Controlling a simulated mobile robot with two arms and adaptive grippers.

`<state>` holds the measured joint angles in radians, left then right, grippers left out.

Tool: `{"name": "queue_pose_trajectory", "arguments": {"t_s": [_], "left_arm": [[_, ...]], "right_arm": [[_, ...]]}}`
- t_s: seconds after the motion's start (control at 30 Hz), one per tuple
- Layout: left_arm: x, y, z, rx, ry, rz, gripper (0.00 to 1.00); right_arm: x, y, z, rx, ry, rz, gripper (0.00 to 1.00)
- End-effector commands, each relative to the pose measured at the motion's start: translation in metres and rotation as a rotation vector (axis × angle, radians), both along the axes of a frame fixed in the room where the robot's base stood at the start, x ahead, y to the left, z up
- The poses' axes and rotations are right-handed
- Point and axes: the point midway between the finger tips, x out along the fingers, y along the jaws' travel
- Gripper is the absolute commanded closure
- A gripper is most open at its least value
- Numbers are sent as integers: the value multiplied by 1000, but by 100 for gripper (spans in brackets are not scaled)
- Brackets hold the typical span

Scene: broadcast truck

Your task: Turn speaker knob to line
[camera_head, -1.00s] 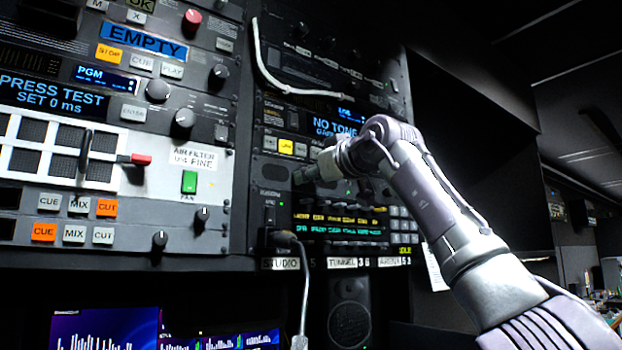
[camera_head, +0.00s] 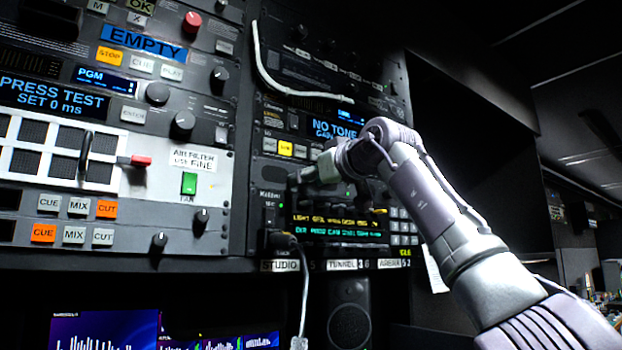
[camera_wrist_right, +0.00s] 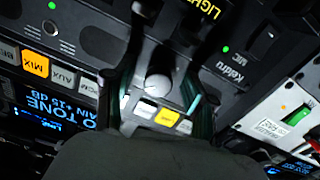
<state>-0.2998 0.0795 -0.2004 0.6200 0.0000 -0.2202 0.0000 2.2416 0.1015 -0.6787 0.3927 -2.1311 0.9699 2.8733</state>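My right gripper (camera_head: 308,175) is at the rack panel below the blue "NO TONE" display (camera_head: 334,128), its arm coming in from the right. In the right wrist view its two dark fingers (camera_wrist_right: 160,75) stand apart, one on each side of a light grey round knob (camera_wrist_right: 157,83). Whether the fingers touch the knob I cannot tell. Its pointer and any "line" mark are not readable. In the head view the knob is hidden behind the gripper. My left gripper is not in view.
A row of small buttons with a yellow one (camera_head: 285,148) lies close above the gripper. A black plug with a grey cable (camera_head: 300,262) sits below left. A white cable (camera_head: 290,91) hangs above. A speaker (camera_head: 349,325) stands below the rack.

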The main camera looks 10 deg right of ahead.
Motion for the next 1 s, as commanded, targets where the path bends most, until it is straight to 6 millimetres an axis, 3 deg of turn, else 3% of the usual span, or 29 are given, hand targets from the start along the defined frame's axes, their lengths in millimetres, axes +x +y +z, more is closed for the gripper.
{"name": "queue_pose_trajectory", "arguments": {"t_s": [0.37,0.57,0.67,1.0], "left_arm": [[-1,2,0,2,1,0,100],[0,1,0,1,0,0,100],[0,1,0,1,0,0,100],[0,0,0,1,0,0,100]], "right_arm": [[-5,6,0,-9,0,15,45],[-20,2,0,-12,-2,20,45],[-29,-12,2,6,-6,3,45],[-89,-34,1,1,-5,0,45]]}}
